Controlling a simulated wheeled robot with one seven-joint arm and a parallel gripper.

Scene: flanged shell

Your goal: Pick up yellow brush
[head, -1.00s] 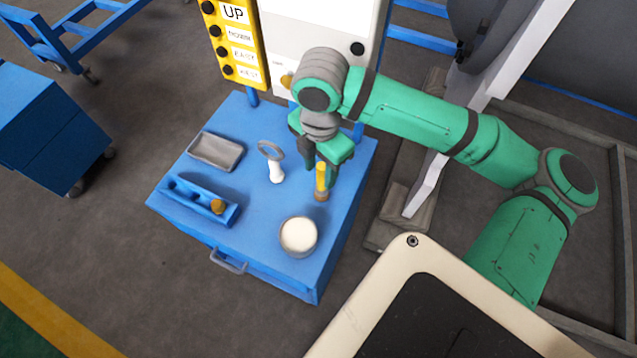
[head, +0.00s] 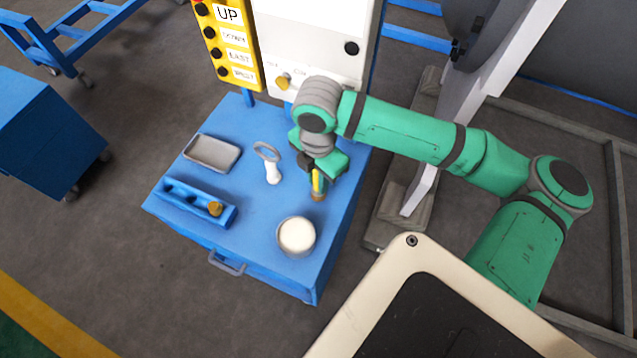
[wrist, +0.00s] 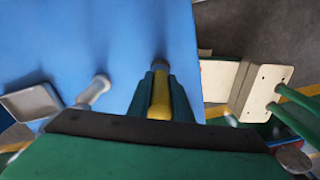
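The yellow brush (head: 317,182) stands roughly upright near the right side of the blue cart top (head: 262,215), with its brownish end down. My gripper (head: 314,178) points down over it, and a dark finger partly covers the yellow handle. In the wrist view, the brush handle (wrist: 160,98) lies between the two fingers of my gripper (wrist: 161,85). The fingers are very close on both sides. I cannot tell whether they press on the handle. The dark lower end of the brush shows beyond the fingertips.
A round tin with white contents (head: 296,236) stands in front of the brush. A white-handled tool with a ring (head: 272,172) stands to its left. A grey tray (head: 212,153) and a blue holder (head: 196,201) are farther left. A control panel (head: 315,40) rises behind.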

